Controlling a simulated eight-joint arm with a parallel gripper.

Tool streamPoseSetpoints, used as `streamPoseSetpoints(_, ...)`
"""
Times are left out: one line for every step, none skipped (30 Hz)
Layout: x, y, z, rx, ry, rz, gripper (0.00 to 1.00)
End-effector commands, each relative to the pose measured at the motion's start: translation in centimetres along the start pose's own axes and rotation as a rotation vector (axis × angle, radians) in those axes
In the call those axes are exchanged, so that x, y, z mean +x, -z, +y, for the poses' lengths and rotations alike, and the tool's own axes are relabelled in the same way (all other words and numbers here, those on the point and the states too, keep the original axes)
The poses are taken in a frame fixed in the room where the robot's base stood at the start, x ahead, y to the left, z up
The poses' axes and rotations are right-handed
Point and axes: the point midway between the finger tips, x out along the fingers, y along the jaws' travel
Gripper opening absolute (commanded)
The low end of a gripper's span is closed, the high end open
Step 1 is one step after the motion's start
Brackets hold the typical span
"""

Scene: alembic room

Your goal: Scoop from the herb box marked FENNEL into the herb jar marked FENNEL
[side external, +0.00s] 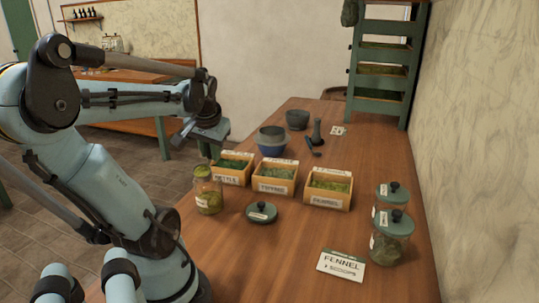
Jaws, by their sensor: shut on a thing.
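My gripper (207,136) is at the end of the raised arm, above and left of the herb boxes. Its fingers are small and partly hidden, and I cannot make out what they hold. The right-hand herb box (327,201) is wooden, holds green herb and has a blurred label that looks like FENNEL. An open-looking glass jar (209,199) with some herb stands at the left, below my gripper; its label is unreadable. A loose dark green lid (261,213) lies on the table. Two lidded jars (390,240) stand at the right; their labels are unreadable.
A card (342,265) reads FENNEL. A box marked NETTLE (231,179) and a middle box (273,186) stand left of the right-hand box. Behind are a blue-grey bowl (271,146), a darker bowl (297,119) and a small dark tool (312,146).

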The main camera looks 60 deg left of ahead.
Motion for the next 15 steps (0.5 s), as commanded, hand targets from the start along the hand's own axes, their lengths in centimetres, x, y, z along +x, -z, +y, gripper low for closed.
streamPoseSetpoints(0.00,-0.15,0.07,-0.004,0.008,0.040,0.00)
streamPoseSetpoints(0.01,-0.16,0.08,-0.008,0.014,0.066,0.00)
streamPoseSetpoints(0.01,-0.17,0.07,-0.012,0.023,0.101,0.00)
streamPoseSetpoints(0.01,-0.16,0.06,-0.014,0.029,0.127,0.00)
streamPoseSetpoints(0.02,-0.14,0.06,-0.019,0.035,0.153,0.00)
streamPoseSetpoints(0.03,-0.15,0.07,-0.023,0.043,0.189,0.00)
streamPoseSetpoints(0.03,-0.15,0.06,-0.026,0.050,0.216,0.00)
streamPoseSetpoints(0.02,-0.14,0.06,-0.030,0.056,0.243,0.00)
streamPoseSetpoints(0.03,-0.14,0.07,-0.034,0.064,0.279,0.00)
streamPoseSetpoints(0.03,-0.14,0.08,-0.038,0.071,0.307,0.00)
streamPoseSetpoints(0.04,-0.15,0.09,-0.041,0.077,0.335,0.00)
streamPoseSetpoints(0.04,-0.14,0.09,-0.046,0.087,0.374,0.00)
streamPoseSetpoints(0.04,-0.13,0.11,-0.049,0.092,0.402,0.00)
streamPoseSetpoints(0.07,-0.16,0.09,-0.053,0.100,0.431,0.00)
streamPoseSetpoints(0.07,-0.15,0.10,-0.058,0.108,0.469,0.00)
